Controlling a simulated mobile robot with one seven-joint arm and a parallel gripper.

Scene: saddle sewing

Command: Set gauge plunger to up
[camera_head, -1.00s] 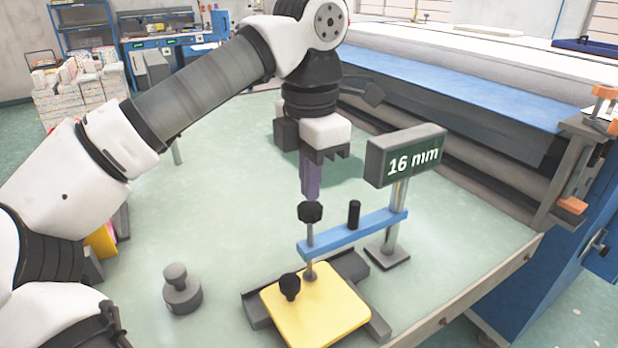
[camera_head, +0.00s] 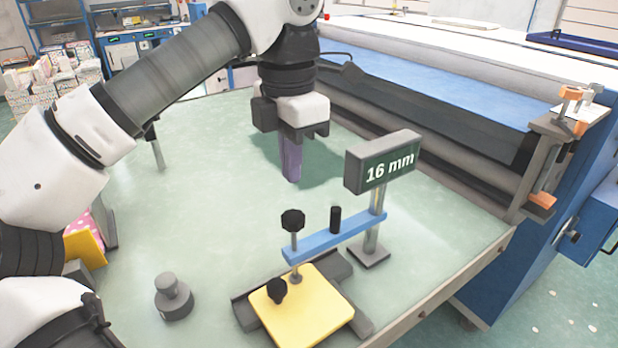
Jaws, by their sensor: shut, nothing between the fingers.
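The gauge stands near the right front of the green table. Its blue arm (camera_head: 330,236) runs from an upright post to the plunger (camera_head: 294,238), a thin rod with a black knob (camera_head: 292,220) on top. The plunger's lower end is at the yellow plate (camera_head: 305,308); whether it touches is hard to tell. The display (camera_head: 383,162) reads 16 mm. My gripper (camera_head: 292,178) points down with purple fingers shut and empty. In the picture it is above the black knob, apart from it and seemingly farther back.
A grey weight (camera_head: 173,297) stands left of the gauge. A second black knob (camera_head: 276,290) is on the yellow plate. A short black peg (camera_head: 335,219) rises from the blue arm. A large machine with a blue bed stands behind at right.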

